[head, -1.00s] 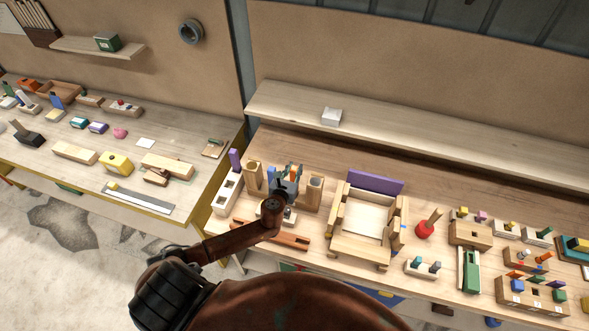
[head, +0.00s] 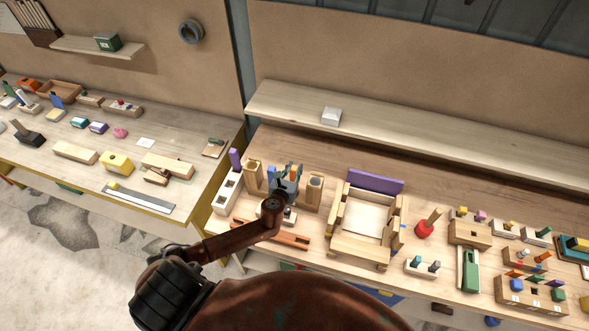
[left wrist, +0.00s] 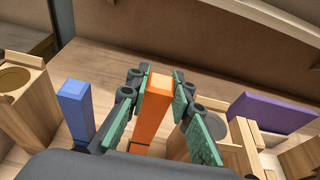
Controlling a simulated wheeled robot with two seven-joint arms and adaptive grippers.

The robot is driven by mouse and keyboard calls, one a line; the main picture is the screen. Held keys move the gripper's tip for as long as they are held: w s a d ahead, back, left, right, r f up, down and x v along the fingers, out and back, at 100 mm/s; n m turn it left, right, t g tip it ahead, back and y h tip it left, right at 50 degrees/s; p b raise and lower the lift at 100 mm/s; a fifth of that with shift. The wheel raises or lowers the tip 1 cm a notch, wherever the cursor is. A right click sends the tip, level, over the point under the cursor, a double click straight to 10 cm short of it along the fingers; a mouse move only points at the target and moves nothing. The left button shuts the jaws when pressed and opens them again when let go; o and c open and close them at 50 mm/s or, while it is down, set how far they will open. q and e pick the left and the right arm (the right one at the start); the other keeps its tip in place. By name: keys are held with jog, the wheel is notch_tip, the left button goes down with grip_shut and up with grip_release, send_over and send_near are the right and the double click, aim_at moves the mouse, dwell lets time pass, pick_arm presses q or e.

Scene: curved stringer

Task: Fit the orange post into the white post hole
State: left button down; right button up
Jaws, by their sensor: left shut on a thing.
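My left gripper (head: 285,178) is over the workbench, between two wooden blocks with round tops. In the left wrist view its green-padded fingers (left wrist: 158,100) are shut on the orange post (left wrist: 153,115), which stands about upright between them. Its lower end is hidden by the gripper body. In the head view only a little orange shows between the fingers. A white block with square holes (head: 226,192) lies left of the gripper. A small pale block (head: 290,217) is partly hidden under my arm. I cannot tell which of them has the white post hole. My right gripper is not in view.
A blue post (left wrist: 74,108) stands left of the orange one. Wooden blocks (head: 314,190) and (head: 254,175) flank the gripper. A wooden chair-like frame (head: 362,245) with a purple panel (head: 375,181) stands to the right. The bench behind, below the shelf (head: 430,140), is clear.

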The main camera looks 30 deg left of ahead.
aim_at(293, 177)
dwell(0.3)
pick_arm(q)
jog(key=shift+f+b, duration=1.25)
jog(key=shift+f, duration=0.75)
jog(key=c, duration=1.6)
grip_release()
jog(key=shift+s, duration=0.15)
jog(key=v, duration=1.1)
jog(key=shift+s+d+r, duration=0.15)
jog(key=shift+s+d, duration=0.05)
jog(key=shift+s, duration=0.15)
